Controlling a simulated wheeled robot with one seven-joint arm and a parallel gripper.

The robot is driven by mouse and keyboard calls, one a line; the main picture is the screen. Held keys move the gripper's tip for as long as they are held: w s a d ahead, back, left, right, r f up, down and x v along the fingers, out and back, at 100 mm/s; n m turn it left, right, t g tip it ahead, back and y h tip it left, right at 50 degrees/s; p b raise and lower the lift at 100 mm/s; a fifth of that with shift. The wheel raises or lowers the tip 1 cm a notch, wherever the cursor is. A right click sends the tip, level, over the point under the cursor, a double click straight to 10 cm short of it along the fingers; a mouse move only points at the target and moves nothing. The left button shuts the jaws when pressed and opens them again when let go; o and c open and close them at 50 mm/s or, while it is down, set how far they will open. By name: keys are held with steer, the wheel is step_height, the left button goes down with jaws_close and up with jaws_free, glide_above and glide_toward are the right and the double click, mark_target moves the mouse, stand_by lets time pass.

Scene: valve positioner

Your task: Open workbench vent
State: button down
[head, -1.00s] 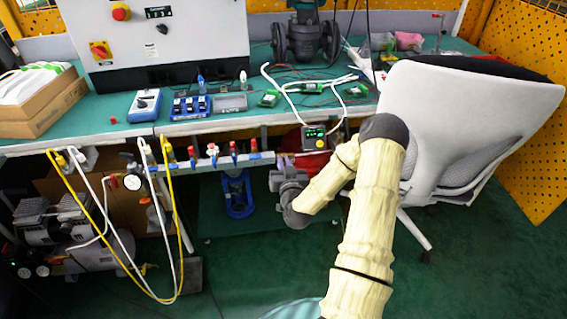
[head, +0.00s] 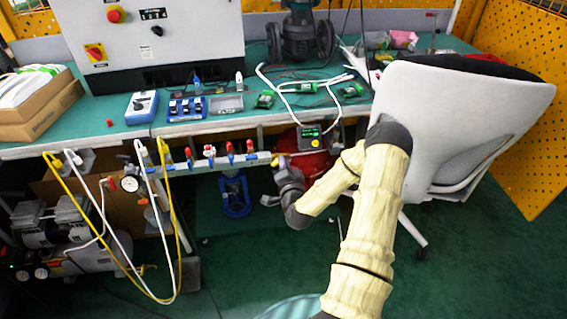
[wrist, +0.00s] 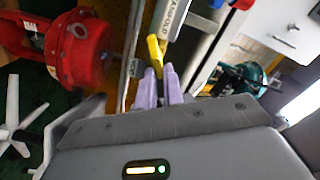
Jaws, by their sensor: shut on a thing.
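The workbench vent appears to be the small yellow valve handle (wrist: 154,48) at the right end of the grey manifold bar (wrist: 178,18). In the head view the yellow handle (head: 282,160) shows under the bench's front edge. My gripper (wrist: 160,76) has purple fingers, which are shut on the yellow handle. In the head view my gripper (head: 279,168) is at the manifold's right end, and its fingertips are too small to make out.
Several red and blue valve handles (head: 209,152) line the manifold to the left. A red round body (head: 313,160) lies behind my gripper. A white office chair (head: 462,125) stands close on the right. Yellow and white hoses (head: 107,240) hang at the left.

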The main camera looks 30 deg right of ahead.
steer(key=m, duration=0.3)
steer(key=f+m, duration=0.1)
steer(key=m, duration=0.2)
steer(key=shift+d+p, duration=0.2)
steer(key=shift+p, duration=0.1)
stand_by(0.3)
steer(key=c, duration=1.5)
jaws_free()
steer(key=shift+p+v, duration=2.2)
steer(key=shift+v, duration=6.55)
